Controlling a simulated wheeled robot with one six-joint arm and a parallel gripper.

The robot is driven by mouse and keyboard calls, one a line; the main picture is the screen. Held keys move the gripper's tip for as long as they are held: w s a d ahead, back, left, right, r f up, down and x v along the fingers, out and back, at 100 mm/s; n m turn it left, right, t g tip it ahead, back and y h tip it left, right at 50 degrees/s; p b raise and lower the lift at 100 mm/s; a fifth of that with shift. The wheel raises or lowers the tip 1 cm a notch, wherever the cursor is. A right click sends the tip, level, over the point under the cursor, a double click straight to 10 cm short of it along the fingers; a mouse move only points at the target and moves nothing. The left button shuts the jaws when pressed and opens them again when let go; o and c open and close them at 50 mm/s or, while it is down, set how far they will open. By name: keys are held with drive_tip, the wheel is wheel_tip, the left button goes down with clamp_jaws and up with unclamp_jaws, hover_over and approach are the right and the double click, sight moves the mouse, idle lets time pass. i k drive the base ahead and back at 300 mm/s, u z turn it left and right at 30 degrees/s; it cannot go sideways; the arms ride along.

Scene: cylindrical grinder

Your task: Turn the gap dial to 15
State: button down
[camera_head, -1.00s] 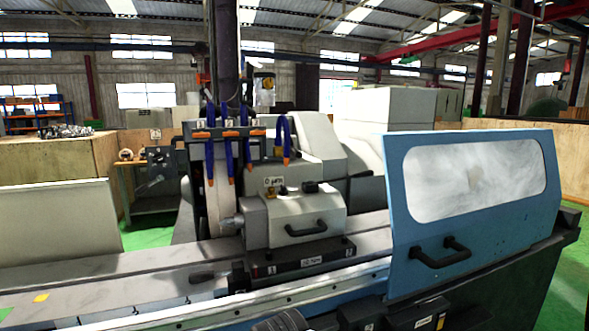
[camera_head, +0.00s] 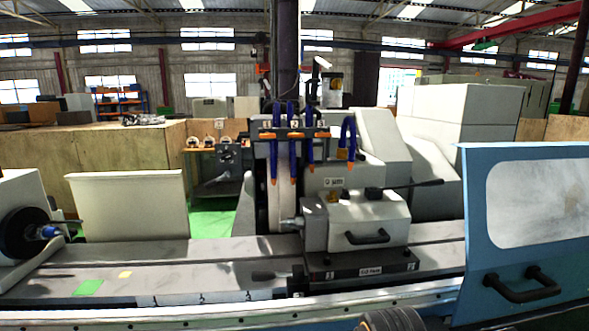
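The cylindrical grinder's grey tailstock-like unit (camera_head: 355,220) stands on the machine bed, right of centre. A small white plate (camera_head: 334,182) on its upper face seems to read "0 µm". I cannot pick out a dial marked as the gap dial. A dark lever (camera_head: 412,186) sticks out to the right on top of this unit, and a black handle (camera_head: 367,237) is on its front. A dark base with small labels (camera_head: 362,269) lies under it.
A blue door with a window (camera_head: 525,215) and black handle (camera_head: 522,285) covers the right side. Blue hoses with orange tips (camera_head: 293,150) hang above the bed. A dark round chuck-like part (camera_head: 25,235) is at far left. The bed's middle left (camera_head: 190,255) is clear.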

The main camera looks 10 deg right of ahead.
sight(226, 156)
drive_tip(key=u, duration=2.55)
drive_tip(key=i, duration=1.7)
drive_tip(key=z, duration=3)
drive_tip(key=i, duration=0.3)
drive_tip(key=u, duration=0.1)
